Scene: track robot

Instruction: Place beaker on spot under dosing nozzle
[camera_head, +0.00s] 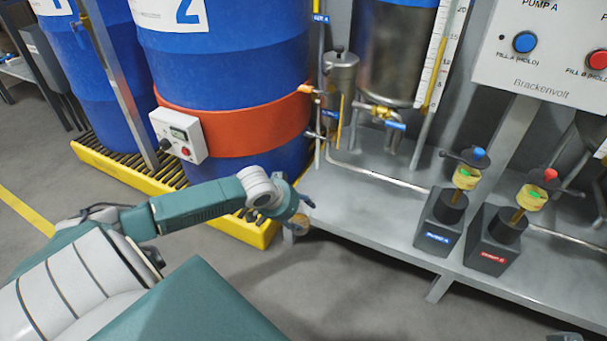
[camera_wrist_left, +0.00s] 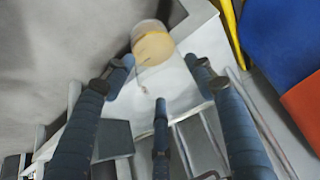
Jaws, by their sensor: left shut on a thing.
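My left gripper (camera_head: 301,203) is shut on a small clear beaker (camera_head: 299,224) with yellowish contents, held in front of the bench's left end. In the left wrist view, the beaker (camera_wrist_left: 153,43) shows at the tips of the blue fingers (camera_wrist_left: 157,72). A small steel vessel (camera_head: 340,75) with valves and thin pipes hangs above the bench's left part, beyond the gripper. I cannot clearly make out the dosing nozzle's outlet or a marked spot under it.
The grey metal bench (camera_head: 370,205) has free room at its front left. Pump A (camera_head: 440,225) and a red-labelled pump (camera_head: 495,240) stand on its right. A blue drum (camera_head: 235,70) with an orange band stands on a yellow pallet (camera_head: 255,232) left of the bench.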

